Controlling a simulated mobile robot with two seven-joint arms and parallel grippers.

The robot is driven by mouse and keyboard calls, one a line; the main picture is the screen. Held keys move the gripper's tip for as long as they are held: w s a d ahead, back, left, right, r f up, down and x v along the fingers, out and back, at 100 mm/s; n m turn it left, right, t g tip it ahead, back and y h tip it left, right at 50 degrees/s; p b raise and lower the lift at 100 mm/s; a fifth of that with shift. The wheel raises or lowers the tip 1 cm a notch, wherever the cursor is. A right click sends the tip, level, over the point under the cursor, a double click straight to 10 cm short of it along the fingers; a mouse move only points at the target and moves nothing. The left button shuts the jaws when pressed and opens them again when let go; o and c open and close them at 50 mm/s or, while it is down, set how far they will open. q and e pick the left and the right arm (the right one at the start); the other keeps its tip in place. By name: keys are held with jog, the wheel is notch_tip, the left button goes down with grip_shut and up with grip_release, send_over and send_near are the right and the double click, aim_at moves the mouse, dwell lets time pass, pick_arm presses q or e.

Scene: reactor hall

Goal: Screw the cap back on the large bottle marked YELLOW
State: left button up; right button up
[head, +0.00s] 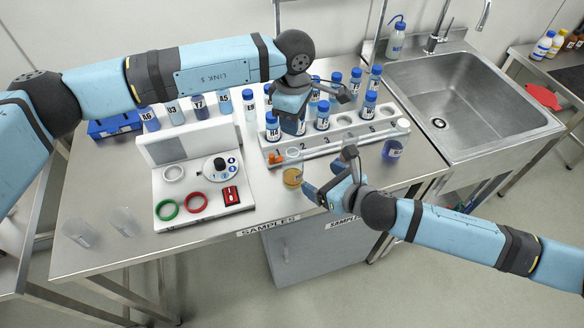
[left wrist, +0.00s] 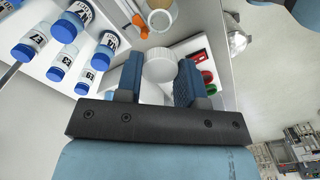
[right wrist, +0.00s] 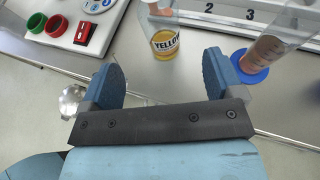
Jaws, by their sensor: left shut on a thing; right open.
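The large bottle marked YELLOW (head: 292,177) stands upright and open on the bench in front of the rack, with yellow liquid low in it. Its label (right wrist: 166,43) faces the right wrist view, and its open mouth shows in the left wrist view (left wrist: 160,20). My left gripper (head: 291,122) is above and behind the bottle, shut on a white ribbed cap (left wrist: 158,68), apart from the bottle. In the head view the gripper hides the cap. My right gripper (head: 324,178) is open and low, just right of the bottle, which lies ahead of its fingers.
A white numbered rack (head: 340,135) with blue-capped tubes stands behind the bottle. A white panel (head: 205,210) with rings and a dial lies left. Two clear beakers (head: 80,233) stand front left. A sink (head: 455,100) is at right.

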aim_at(299, 167)
jog(key=x, duration=1.2)
jog(key=shift+r, duration=0.1)
jog(key=c, duration=1.4)
pick_arm(q)
jog(key=shift+f, duration=2.5)
jog(key=shift+f, duration=0.9)
jog(key=shift+s+f, duration=0.1)
jog(key=shift+f, duration=0.6)
pick_arm(e)
jog(key=shift+s+a, duration=0.1)
pick_arm(q)
jog(key=o, duration=0.6)
pick_arm(e)
grip_shut()
pick_arm(q)
jog(key=o, duration=0.4)
jog(key=shift+c, duration=0.2)
